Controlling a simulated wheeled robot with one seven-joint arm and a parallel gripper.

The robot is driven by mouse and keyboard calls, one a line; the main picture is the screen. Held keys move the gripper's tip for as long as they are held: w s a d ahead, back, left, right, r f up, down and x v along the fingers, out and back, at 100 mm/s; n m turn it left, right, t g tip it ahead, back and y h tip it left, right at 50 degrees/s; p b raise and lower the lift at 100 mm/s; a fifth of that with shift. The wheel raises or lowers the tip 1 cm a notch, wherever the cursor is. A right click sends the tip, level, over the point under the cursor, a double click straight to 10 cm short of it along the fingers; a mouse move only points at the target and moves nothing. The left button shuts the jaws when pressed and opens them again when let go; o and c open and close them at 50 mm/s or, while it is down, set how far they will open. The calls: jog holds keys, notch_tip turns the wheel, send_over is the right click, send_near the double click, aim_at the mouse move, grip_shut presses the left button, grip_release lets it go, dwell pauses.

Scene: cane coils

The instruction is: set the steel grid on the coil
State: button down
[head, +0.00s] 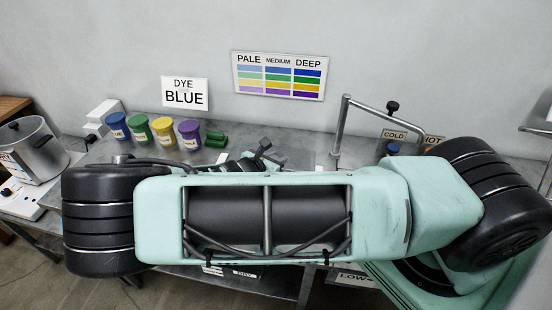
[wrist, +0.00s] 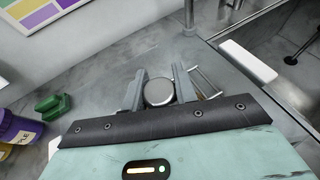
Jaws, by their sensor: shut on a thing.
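In the wrist view my gripper (wrist: 159,88) has a round grey disc (wrist: 158,92) between its two fingers and is shut on it. Thin bright rods (wrist: 206,81) stick out to the right of the right finger; with the disc they look like parts of the steel grid, the rest being hidden by the gripper. In the head view only the fingertips of my gripper (head: 270,152) show behind my arm, above the grey worktop. I cannot make out the coil in either view; my arm covers much of the worktop.
A lidded steel pot (head: 38,150) stands at the far left. Blue, green, yellow and purple (head: 189,132) dye tubs stand along the wall, with a green block (head: 216,139) beside them. A tall tap (head: 340,125) and the sink are right of my gripper.

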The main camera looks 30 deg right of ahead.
jog(key=shift+f, duration=0.25)
jog(key=shift+f+b, duration=0.35)
jog(key=shift+b, duration=0.05)
jog(key=shift+r, duration=0.1)
jog(key=c, duration=1)
grip_release()
